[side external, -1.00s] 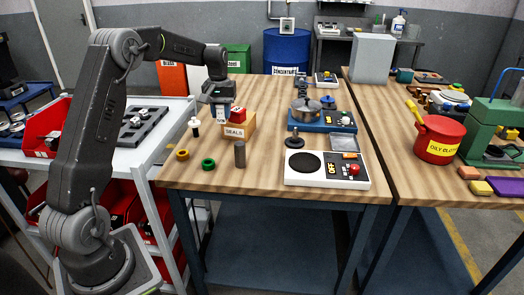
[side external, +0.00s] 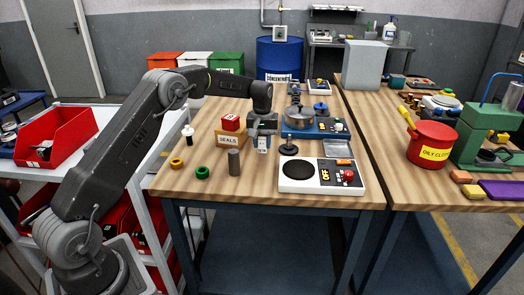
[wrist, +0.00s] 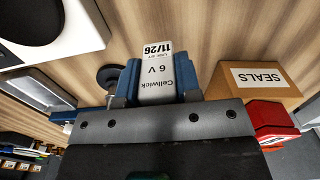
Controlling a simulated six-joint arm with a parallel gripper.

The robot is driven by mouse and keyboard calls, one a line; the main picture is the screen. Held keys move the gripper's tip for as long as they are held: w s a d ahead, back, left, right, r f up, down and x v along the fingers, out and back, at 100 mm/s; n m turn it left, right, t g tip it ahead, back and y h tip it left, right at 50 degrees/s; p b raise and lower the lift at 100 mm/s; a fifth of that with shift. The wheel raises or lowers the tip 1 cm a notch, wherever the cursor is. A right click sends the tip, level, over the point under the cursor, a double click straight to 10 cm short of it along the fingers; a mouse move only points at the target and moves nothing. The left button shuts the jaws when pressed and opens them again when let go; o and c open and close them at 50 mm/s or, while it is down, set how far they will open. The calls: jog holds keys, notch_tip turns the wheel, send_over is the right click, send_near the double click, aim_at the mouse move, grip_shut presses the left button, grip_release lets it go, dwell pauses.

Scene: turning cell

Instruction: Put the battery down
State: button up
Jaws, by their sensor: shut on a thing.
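The battery (wrist: 157,72) has a pale label reading "Cellwick 6 V" and "11/26". My gripper (wrist: 158,88) is shut on it, with a blue finger pad on each side. In the side view my gripper (side external: 262,133) points down, just right of the SEALS box, and the battery (side external: 262,145) shows below its fingers. Wooden bench top (side external: 250,185) lies beneath it. I cannot tell whether the battery touches the wood.
A dark knobbed disc (side external: 289,149) and white control panel (side external: 300,185) are on the right.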

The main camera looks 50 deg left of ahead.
aim_at(262, 150)
jog(key=shift+f, duration=1.7)
jog(key=shift+f, duration=0.15)
jog(key=o, duration=1)
jog(key=shift+c, duration=0.2)
